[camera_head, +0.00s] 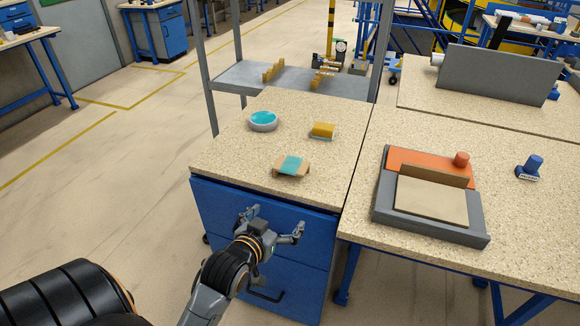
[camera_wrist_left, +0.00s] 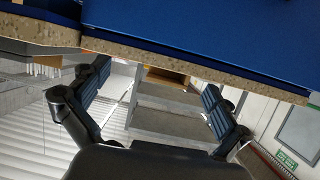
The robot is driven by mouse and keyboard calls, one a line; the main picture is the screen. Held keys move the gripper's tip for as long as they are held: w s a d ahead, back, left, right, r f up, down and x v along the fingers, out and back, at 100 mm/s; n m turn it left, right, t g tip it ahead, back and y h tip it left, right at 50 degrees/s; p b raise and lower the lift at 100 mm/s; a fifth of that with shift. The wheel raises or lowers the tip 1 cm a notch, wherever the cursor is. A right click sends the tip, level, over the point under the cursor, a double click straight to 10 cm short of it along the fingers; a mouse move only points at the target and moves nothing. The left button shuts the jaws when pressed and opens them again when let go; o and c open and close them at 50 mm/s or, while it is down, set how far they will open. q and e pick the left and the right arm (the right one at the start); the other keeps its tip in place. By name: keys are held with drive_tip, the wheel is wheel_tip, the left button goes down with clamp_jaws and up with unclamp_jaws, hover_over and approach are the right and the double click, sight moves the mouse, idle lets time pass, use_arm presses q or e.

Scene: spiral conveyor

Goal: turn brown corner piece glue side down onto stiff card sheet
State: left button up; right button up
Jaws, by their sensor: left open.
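The brown corner piece (camera_head: 281,171) lies on the speckled worktop near its front edge in the head view. A teal patch, seemingly the glue, faces up on it. The stiff card sheet (camera_head: 430,203) lies flat in a grey tray (camera_head: 428,230) on the right-hand table. My left gripper (camera_head: 274,222) is open and empty, in front of the blue cabinet and apart from the corner piece. Its spread fingers also show in the left wrist view (camera_wrist_left: 155,88), with nothing between them. My right gripper is not in view.
A round dish with teal contents (camera_head: 263,121) and a yellow block on a pad (camera_head: 323,130) stand behind the corner piece. An orange plate with a knob (camera_head: 461,158) and an upright brown strip border the card. A blue knobbed item (camera_head: 530,166) stands farther right.

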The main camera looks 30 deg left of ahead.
sight(291, 169)
use_arm(q)
drive_tip(key=w+a+r, duration=0.1)
drive_tip(key=w, duration=0.2)
drive_tip(key=w+a+t+y, duration=0.1)
drive_tip(key=w+a, duration=0.1)
drive_tip(key=w, duration=0.1)
drive_tip(key=w+a+r+n+t, duration=0.1)
drive_tip(key=w+a, duration=0.1)
drive_tip(key=w, duration=0.1)
drive_tip(key=shift+w+r+y+p, duration=0.15)
drive_tip(key=shift+r+y+p, duration=0.15)
drive_tip(key=shift+r+p, duration=0.1)
drive_tip(key=shift+p+x, duration=0.45)
drive_tip(key=shift+x, duration=2.65)
drive_tip(key=shift+d+f, duration=0.1)
drive_tip(key=shift+f, duration=0.1)
drive_tip(key=c, duration=1)
